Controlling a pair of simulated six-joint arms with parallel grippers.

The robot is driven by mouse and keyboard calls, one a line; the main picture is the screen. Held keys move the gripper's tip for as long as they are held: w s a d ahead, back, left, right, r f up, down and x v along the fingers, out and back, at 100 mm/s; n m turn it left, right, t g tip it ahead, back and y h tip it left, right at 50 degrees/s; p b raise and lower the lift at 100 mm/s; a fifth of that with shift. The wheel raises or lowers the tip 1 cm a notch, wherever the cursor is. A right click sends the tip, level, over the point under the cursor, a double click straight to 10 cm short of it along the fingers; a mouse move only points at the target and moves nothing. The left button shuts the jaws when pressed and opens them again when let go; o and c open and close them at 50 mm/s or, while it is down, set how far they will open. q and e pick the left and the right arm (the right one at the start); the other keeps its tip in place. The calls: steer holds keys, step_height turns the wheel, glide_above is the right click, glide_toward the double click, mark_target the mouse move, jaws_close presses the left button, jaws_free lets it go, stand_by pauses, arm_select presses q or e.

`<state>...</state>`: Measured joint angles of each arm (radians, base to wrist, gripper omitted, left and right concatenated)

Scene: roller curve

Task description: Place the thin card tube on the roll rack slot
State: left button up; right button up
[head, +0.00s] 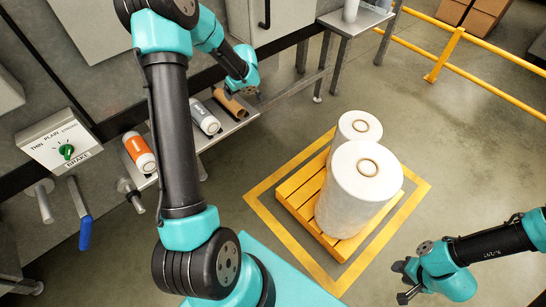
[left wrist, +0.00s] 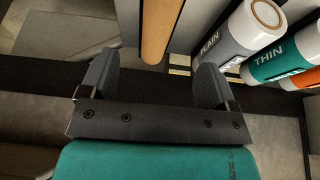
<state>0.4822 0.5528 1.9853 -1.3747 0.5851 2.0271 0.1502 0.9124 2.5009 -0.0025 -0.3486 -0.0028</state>
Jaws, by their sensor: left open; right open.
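A plain brown card tube (head: 228,104) lies at the right end of the grey shelf (head: 240,122) along the wall. My left gripper (head: 252,92) is over this end of the shelf, beside the tube. In the left wrist view my left gripper (left wrist: 153,85) is open, and the brown tube (left wrist: 160,22) shows in the gap between its fingers, touching neither as far as I can see. My right gripper (head: 404,281) is open and empty above the floor at lower right. A roll rack slot is not clearly identifiable; my left arm hides part of the shelf.
A grey PLAIN roll (left wrist: 232,42), a teal THIN roll (left wrist: 285,58) and an orange-banded roll (head: 139,152) sit on the shelf. A brake dial box (head: 58,140) is on the wall. Two large white rolls stand on a yellow pallet (head: 300,196).

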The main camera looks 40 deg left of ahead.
arm_select(q)
steer(key=s+d+f+m+h, duration=0.35)
steer(key=d+f, duration=0.25)
steer(key=d, duration=0.5)
steer(key=s+d+f+m+h, duration=0.2)
steer(key=d+f+m+h, duration=0.15)
steer(key=d+f, duration=0.55)
steer(key=s+d+f+m, duration=0.1)
steer(key=s+d+m, duration=0.2)
steer(key=s+d, duration=0.3)
steer(key=s+d+f+m+h, duration=0.1)
steer(key=s+d+f+m, duration=0.1)
steer(key=s+d, duration=0.5)
steer(key=d+m, duration=0.1)
steer(key=d, duration=0.2)
steer(key=shift+s, duration=0.3)
